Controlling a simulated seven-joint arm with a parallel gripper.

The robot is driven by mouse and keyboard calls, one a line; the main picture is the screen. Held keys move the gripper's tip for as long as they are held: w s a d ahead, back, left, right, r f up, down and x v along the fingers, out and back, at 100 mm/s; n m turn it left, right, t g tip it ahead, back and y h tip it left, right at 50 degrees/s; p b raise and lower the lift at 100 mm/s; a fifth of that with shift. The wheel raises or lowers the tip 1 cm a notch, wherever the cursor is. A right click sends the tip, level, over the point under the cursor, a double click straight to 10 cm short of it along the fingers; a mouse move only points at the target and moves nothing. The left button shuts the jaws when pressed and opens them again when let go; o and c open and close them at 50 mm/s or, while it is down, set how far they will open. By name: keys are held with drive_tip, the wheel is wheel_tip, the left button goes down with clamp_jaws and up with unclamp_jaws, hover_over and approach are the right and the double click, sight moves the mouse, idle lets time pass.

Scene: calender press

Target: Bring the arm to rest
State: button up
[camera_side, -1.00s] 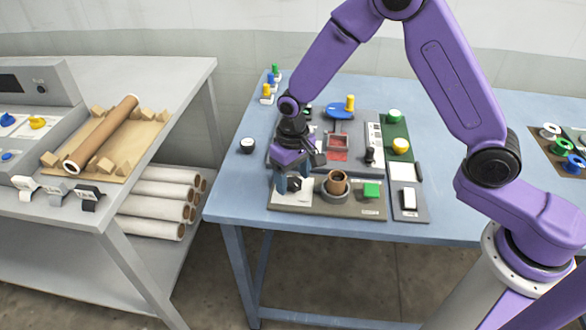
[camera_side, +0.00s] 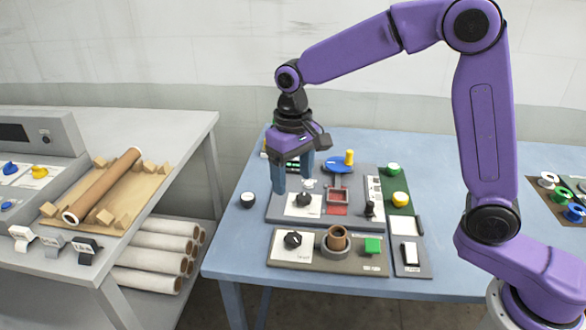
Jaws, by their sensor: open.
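My gripper (camera_side: 292,182) is open and empty. Its blue-grey fingers point down above the left part of the grey control panel (camera_side: 278,212) on the blue table. A black knob on a white plate (camera_side: 303,200) shows just right of the near finger. Nearer the front edge, a second panel (camera_side: 340,266) carries a black knob (camera_side: 292,240), a brown tube in a round holder (camera_side: 337,238) and a green square button (camera_side: 372,246). All of these stand clear of the fingers. My gripper hides part of the panel's back left.
A side bench (camera_side: 170,130) holds a brown roll (camera_side: 105,186). Coloured spools (camera_side: 573,213) lie far right.

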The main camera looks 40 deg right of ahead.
drive_tip(key=shift+r, duration=0.55)
drive_tip(key=s+d+n, duration=0.3)
drive_tip(key=s+d, duration=0.1)
drive_tip(key=s, duration=0.5)
drive_tip(key=s+d+f+n, duration=0.1)
drive_tip(key=s+d+n, duration=0.3)
drive_tip(key=s, duration=0.6)
drive_tip(key=s+d+f+n, duration=0.1)
drive_tip(key=s+d+n, duration=0.3)
drive_tip(key=s, duration=0.6)
drive_tip(key=shift+d+f, duration=0.15)
drive_tip(key=shift+d, duration=0.15)
